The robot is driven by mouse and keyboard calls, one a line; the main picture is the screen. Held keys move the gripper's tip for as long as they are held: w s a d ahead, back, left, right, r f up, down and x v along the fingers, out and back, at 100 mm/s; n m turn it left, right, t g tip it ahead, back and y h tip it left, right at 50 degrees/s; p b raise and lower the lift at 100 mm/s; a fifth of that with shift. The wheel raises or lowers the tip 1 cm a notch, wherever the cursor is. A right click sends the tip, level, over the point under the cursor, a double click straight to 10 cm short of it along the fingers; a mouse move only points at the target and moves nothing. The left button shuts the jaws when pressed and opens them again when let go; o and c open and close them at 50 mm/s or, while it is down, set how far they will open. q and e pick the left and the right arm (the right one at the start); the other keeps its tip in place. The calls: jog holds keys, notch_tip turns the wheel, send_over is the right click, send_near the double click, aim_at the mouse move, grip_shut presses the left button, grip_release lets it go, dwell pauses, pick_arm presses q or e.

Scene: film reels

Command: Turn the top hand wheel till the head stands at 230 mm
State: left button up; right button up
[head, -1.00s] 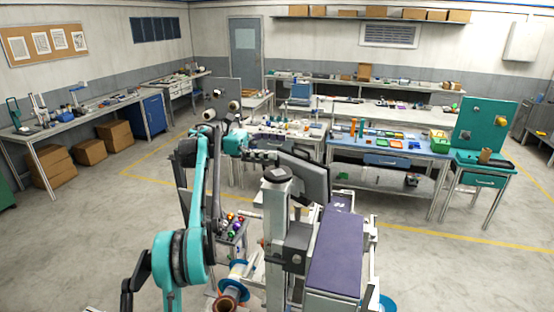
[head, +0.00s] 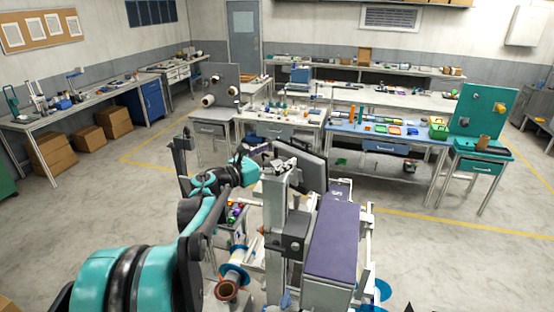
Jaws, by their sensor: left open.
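The machine's pale upright column (head: 274,222) stands in the middle of the head view. A dark grey block (head: 294,243), which looks like the head, sits on its right side. My left arm reaches in from the lower left, and my left gripper (head: 282,164) is at the top of the column, over the place of the hand wheel. The gripper is open. It hides most or all of the hand wheel, and I cannot tell whether its fingers touch it. No scale reading is legible. My right gripper is not in view.
A dark monitor (head: 313,172) stands close behind the column top. A purple-topped bed (head: 334,240) lies to its right. A copper-coloured reel (head: 228,290) is low on the left, beside my arm. Workbenches stand farther back, with open floor on both sides.

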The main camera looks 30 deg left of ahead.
aim_at(277, 162)
pick_arm(q)
jog(key=s+f+n+y, duration=0.1)
jog(key=s, duration=0.1)
jog(key=s+f+n+y, duration=0.1)
jog(key=s+y, duration=0.1)
jog(key=s, duration=0.1)
jog(key=s+f+n+y, duration=0.1)
jog(key=s+y, duration=0.1)
jog(key=shift+s+a+f+t+p, duration=0.1)
jog(key=shift+s+f+t+p, duration=0.1)
jog(key=shift+f+t+p, duration=0.15)
jog(key=w+p, duration=0.1)
jog(key=w, duration=0.6)
jog(key=shift+w+a+f, duration=0.1)
jog(key=shift+w, duration=0.25)
jog(key=c, duration=1.2)
